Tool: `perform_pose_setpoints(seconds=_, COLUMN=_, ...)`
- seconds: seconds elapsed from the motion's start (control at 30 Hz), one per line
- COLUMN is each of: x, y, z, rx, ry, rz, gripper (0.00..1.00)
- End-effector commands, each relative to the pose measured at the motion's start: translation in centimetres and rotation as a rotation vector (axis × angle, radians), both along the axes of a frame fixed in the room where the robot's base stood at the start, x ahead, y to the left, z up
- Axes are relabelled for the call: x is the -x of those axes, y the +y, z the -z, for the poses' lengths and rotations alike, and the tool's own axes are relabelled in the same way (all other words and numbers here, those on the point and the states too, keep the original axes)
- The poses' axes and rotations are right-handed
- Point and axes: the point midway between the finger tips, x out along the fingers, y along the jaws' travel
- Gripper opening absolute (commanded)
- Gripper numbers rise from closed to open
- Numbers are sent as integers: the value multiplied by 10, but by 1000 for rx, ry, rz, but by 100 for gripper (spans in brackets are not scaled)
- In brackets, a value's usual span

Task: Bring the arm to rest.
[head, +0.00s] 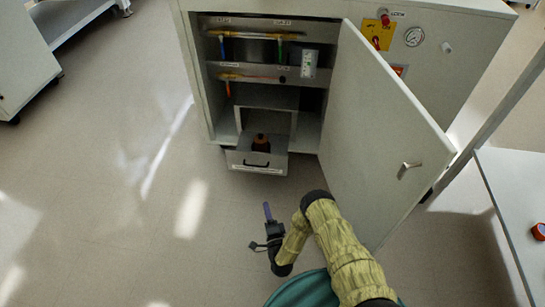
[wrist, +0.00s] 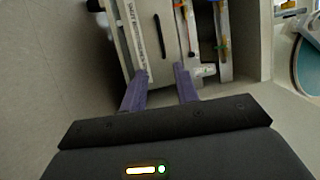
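My gripper (head: 268,215) shows in the head view at the end of my yellow-sleeved arm. It hangs over the open floor in front of the cabinet, apart from the drawer. In the wrist view my gripper (wrist: 160,88) has its two purple fingers spread, with nothing between them. The cabinet (head: 205,75) stands behind it with its door (head: 375,140) swung open to the right. A drawer (head: 256,168) is pulled out at the cabinet's bottom, and a brown bottle (head: 261,143) stands in it.
Inside the cabinet are shelves with coloured pipes and a white box (head: 309,64). A white table (head: 515,195) with a red-orange roll (head: 539,231) is at the right. Another cabinet (head: 25,60) is at the far left. The floor (head: 120,210) to the left is clear.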

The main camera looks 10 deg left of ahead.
Motion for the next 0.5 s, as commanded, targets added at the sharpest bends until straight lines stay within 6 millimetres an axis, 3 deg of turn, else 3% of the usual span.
perform_pose_setpoints(seconds=0.27, x=-8, y=2, z=-6, rx=20, ry=4, rz=-7, gripper=30)
perform_pose_setpoints(seconds=0.5, x=-58, y=12, z=-47, rx=196, ry=51, rz=-61, gripper=30)
